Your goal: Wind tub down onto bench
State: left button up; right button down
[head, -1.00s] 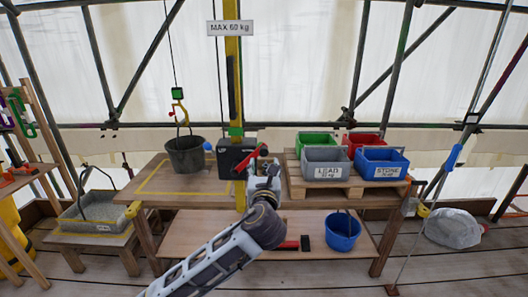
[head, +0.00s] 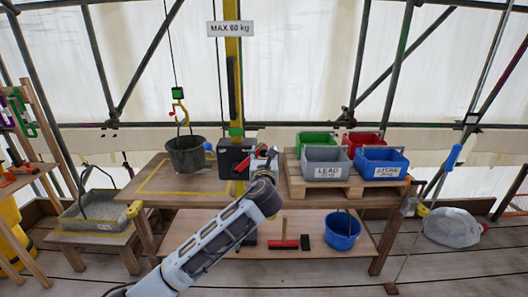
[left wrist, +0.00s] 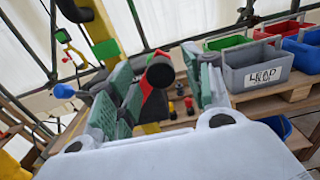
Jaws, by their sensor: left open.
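The dark grey tub (head: 187,155) hangs upright from a yellow hook (head: 180,106) on a taut line, over the yellow-outlined bench (head: 160,183). I cannot tell whether its base touches the bench. The black winch box (head: 232,155) stands at the yellow post, with a red crank (head: 246,162). My left gripper (head: 266,160) is at the crank. In the left wrist view my left gripper (left wrist: 165,90) is open, its green-padded fingers on either side of the red crank arm (left wrist: 152,106) and its black knob (left wrist: 160,72). Contact is unclear. My right gripper is out of view.
Grey (head: 325,163), blue (head: 381,162), green (head: 317,140) and red (head: 362,140) bins sit on a pallet at right. A red-headed hammer (head: 285,244) and a blue bucket (head: 342,231) are on the lower shelf. A blue knob (head: 208,147) is beside the tub.

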pick_arm(q)
jog(key=shift+w, duration=1.7)
grip_shut()
